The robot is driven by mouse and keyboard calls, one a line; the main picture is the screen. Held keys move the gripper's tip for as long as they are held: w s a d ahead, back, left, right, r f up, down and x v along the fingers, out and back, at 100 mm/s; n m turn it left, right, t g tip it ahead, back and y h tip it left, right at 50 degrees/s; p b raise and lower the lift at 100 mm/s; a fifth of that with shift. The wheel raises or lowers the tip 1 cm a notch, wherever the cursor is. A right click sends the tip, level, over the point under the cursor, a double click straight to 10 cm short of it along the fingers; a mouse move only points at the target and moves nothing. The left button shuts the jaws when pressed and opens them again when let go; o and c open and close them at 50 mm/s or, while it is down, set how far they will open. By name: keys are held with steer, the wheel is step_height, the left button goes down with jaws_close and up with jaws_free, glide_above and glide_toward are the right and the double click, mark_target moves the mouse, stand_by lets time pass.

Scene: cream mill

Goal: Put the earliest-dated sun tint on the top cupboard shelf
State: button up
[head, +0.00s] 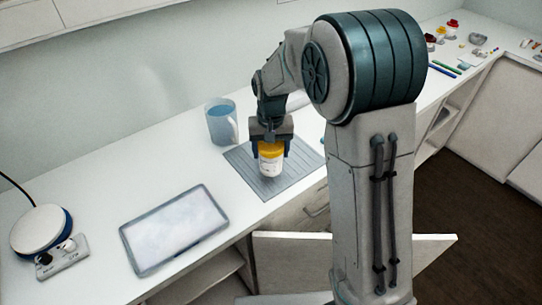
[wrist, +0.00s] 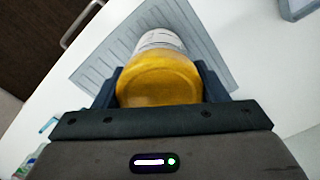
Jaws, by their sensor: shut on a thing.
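My gripper (head: 271,147) is shut on a small white jar (head: 270,164) with a yellow-orange lid, held upright over the grey ribbed mat (head: 243,172) on the counter. In the wrist view the jar's lid (wrist: 158,78) sits between the fingers of my gripper (wrist: 160,88), with its white labelled body (wrist: 160,40) beyond. I cannot read the label, and I cannot tell whether the jar touches the mat. Below the counter an open cupboard (head: 205,280) shows in part, with its white door (head: 290,262) swung out; its shelves are mostly hidden.
A blue jug (head: 220,122) stands behind the mat. A tablet-like tray (head: 174,228) lies to the left, and a round white device (head: 41,230) with a power strip (head: 62,258) at the far left. Several small jars (head: 441,33) and pens (head: 444,69) are at the far right.

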mark_target(271, 160)
steer(key=shift+f+p, duration=0.4)
steer(key=shift+f, duration=1.45)
steer(key=shift+f, duration=0.1)
steer(key=shift+f, duration=0.15)
steer(key=o, duration=1.1)
steer(key=shift+r, duration=0.2)
